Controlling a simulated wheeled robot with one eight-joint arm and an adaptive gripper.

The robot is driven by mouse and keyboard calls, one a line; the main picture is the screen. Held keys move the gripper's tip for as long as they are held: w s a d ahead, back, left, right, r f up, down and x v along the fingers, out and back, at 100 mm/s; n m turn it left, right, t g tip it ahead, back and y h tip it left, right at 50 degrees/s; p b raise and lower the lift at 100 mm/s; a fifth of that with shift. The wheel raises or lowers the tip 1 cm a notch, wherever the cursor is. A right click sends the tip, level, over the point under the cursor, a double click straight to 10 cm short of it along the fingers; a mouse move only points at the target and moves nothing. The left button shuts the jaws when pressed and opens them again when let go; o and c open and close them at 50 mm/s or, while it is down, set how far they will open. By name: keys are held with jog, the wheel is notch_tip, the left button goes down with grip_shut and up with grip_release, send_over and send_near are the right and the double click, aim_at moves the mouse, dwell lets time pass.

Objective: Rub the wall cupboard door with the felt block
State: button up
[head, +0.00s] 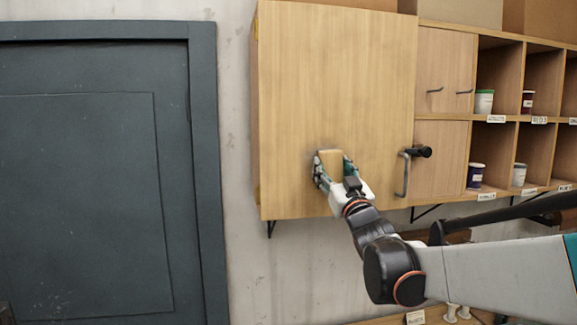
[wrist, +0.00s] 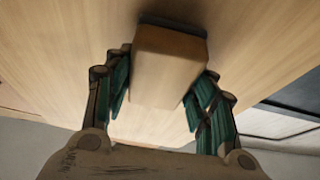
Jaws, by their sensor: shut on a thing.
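The wall cupboard door (head: 335,75) is a large light-wood panel on the grey wall, with a metal bar handle (head: 404,174) at its lower right. My gripper (head: 329,165) is in front of the lower middle of the door. It is shut on the felt block (head: 333,163), a tan wooden block with a dark felt layer. In the wrist view the block (wrist: 168,65) sits between the green fingers, its dark felt side (wrist: 172,24) toward the door surface (wrist: 60,45). The felt appears to be at or very near the door; exact contact is hard to tell.
Open shelves (head: 503,110) with several small cups stand right of the door, beside smaller cupboard doors (head: 441,75). A dark door (head: 95,180) is at the left. A black bracket (head: 270,229) sits under the cupboard. Bare wall (head: 290,280) lies below.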

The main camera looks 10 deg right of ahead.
jog(key=shift+w+d, duration=0.15)
jog(key=shift+d, duration=0.8)
jog(key=shift+w+d, duration=0.15)
jog(key=shift+d, duration=0.75)
jog(key=shift+w+a, duration=0.1)
jog(key=shift+a, duration=0.05)
jog(key=shift+a, duration=1.7)
jog(key=shift+a, duration=3.5)
jog(key=shift+r+p, duration=0.8)
jog(key=shift+r, duration=0.8)
jog(key=shift+d+f, duration=0.15)
jog(key=shift+d, duration=3.25)
jog(key=d, duration=0.3)
jog(key=shift+d+b, duration=0.35)
jog(key=shift+d, duration=0.05)
